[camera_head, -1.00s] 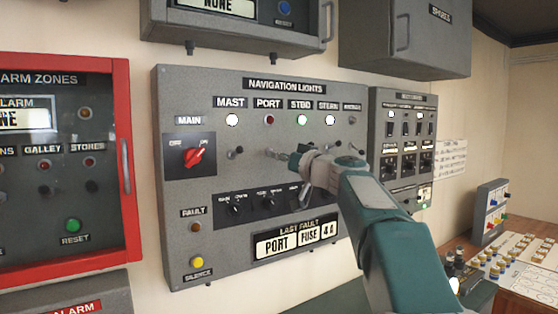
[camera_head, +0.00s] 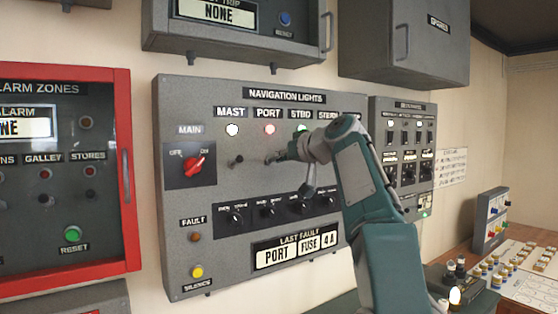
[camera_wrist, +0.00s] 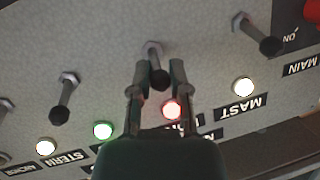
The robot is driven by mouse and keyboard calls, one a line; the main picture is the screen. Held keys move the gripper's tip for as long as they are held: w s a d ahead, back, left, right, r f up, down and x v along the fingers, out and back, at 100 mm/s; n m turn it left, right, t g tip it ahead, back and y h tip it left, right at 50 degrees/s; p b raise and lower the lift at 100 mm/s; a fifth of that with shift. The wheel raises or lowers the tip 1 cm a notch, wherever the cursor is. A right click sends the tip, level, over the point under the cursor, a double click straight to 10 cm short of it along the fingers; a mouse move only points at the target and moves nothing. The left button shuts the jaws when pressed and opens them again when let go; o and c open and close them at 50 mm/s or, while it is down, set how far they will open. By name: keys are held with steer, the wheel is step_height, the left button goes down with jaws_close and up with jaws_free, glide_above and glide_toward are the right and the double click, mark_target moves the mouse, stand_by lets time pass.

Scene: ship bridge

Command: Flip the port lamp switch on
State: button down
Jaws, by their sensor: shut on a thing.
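The grey navigation lights panel (camera_head: 170,240) is on the wall. Its port lamp (camera_head: 269,129) glows pinkish red, and in the upside-down wrist view it is a bright red light (camera_wrist: 172,109). The port lamp switch (camera_wrist: 159,78), a short lever with a dark knob, is between my two fingers in the wrist view. My gripper (camera_head: 276,158) is at this lever below the port lamp, shut on it. In the head view the gripper mostly hides the lever.
The mast switch (camera_head: 236,161) is close to the left, and the starboard switch (camera_wrist: 62,103) is on the other side. The mast lamp (camera_head: 232,130) and starboard lamp (camera_wrist: 103,130) are lit. The red main switch (camera_head: 194,166) is farther left. Lower knobs (camera_head: 235,215) are below.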

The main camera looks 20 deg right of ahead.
steer(key=shift+w, duration=0.1)
stand_by(0.5)
steer(key=c, duration=0.6)
jaws_free()
steer(key=shift+w, duration=0.1)
steer(key=v, duration=1.2)
steer(key=shift+w+r, duration=0.1)
steer(key=shift+r, duration=0.05)
